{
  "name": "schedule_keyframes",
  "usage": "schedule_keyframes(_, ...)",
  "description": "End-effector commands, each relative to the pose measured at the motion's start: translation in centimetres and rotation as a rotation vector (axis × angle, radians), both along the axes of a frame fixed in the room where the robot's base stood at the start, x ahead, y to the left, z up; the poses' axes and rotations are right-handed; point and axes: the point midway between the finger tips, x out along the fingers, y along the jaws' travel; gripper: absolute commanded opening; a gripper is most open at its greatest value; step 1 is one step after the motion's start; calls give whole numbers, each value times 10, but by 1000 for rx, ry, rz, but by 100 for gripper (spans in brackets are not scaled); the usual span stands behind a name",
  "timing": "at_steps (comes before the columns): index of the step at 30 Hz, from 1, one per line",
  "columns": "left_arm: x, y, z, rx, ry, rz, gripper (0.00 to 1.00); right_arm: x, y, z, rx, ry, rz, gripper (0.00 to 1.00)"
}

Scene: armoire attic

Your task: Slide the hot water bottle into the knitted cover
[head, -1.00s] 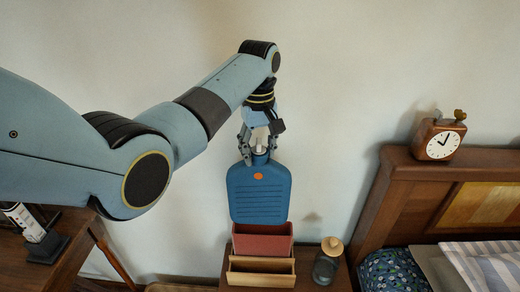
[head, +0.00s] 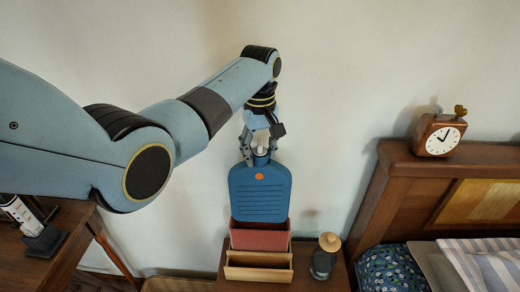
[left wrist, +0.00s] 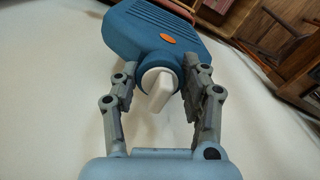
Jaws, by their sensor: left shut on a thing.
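The blue hot water bottle (head: 260,194) hangs upright with its neck up and an orange spot near its top. My left gripper (head: 261,158) is shut on its neck from above; the left wrist view shows the fingers (left wrist: 160,88) on both sides of the neck of the bottle (left wrist: 150,32), with a white stopper between them. The bottle's lower edge is at the top of a dark red, open-topped holder (head: 260,238), which may be the cover. Whether the bottle's bottom is inside or behind its rim I cannot tell. My right gripper is not in view.
A wooden box (head: 258,268) stands in front of the red holder on a small wooden stand. A glass jar with a wooden lid (head: 323,256) stands to its right. A headboard with a clock (head: 439,135) is further right.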

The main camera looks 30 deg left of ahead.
Motion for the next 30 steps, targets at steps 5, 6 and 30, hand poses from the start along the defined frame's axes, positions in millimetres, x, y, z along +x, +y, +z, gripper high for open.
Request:
schedule_keyframes(5,2,0,2,0,-4,0,0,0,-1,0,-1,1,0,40)
schedule_keyframes(6,2,0,2,0,-4,0,0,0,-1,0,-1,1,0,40)
schedule_keyframes(30,2,0,-4,0,-4,0,0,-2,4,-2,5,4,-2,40)
